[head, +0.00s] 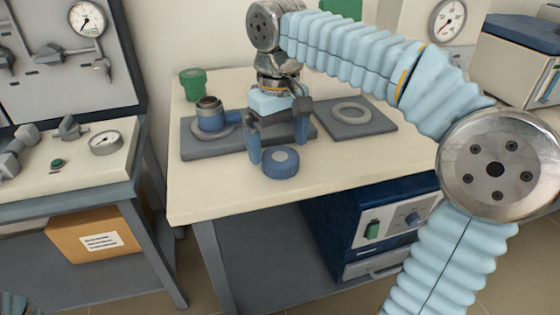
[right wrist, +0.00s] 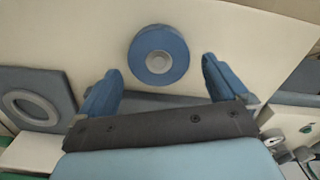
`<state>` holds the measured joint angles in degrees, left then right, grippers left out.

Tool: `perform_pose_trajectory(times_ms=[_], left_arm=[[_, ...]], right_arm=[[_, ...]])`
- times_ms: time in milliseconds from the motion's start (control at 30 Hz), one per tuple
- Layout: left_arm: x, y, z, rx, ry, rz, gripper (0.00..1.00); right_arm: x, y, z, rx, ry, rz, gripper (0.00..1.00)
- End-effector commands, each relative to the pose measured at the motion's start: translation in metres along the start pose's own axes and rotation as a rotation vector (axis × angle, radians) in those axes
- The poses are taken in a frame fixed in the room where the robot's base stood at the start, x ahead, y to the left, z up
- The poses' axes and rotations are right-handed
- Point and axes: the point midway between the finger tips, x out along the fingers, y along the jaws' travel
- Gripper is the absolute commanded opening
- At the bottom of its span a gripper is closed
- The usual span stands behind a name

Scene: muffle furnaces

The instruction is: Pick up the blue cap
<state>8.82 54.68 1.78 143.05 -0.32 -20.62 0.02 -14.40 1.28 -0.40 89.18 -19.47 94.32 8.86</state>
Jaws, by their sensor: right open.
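The blue cap (head: 280,162) is a short round disc with a grey centre. It lies on the cream table near its front edge. My right gripper (head: 278,150) is above the table at the cap, with blue fingers pointing down and spread apart. In the right wrist view the cap (right wrist: 158,54) shows beyond and between the two open fingertips (right wrist: 160,82), and no contact is visible. The gripper is empty. My left gripper does not show.
A grey plate (head: 200,150) holds a blue fitting (head: 211,117) behind the gripper. Another grey plate with a ring (head: 350,113) lies to the right. A green cup (head: 193,84) stands at the back left. A blue furnace (head: 370,230) sits under the table. The table's front left is clear.

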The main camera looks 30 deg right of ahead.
Motion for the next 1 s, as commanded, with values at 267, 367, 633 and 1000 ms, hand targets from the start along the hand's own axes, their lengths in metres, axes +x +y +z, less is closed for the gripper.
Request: perform_pose_trajectory(times_ms=[267, 367, 633, 1000], left_arm=[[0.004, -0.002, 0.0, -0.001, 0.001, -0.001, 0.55], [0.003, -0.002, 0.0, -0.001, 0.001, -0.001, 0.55], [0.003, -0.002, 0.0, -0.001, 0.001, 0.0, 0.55], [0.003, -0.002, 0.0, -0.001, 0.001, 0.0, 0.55]], right_arm=[[0.025, 0.001, 0.0, 0.001, 0.0, 0.0, 1.0], [0.025, 0.001, 0.0, 0.0, 0.0, 0.0, 1.0], [0.025, 0.001, 0.0, 0.0, 0.0, 0.0, 0.66], [0.024, 0.001, 0.0, 0.0, 0.001, 0.0, 0.39]])
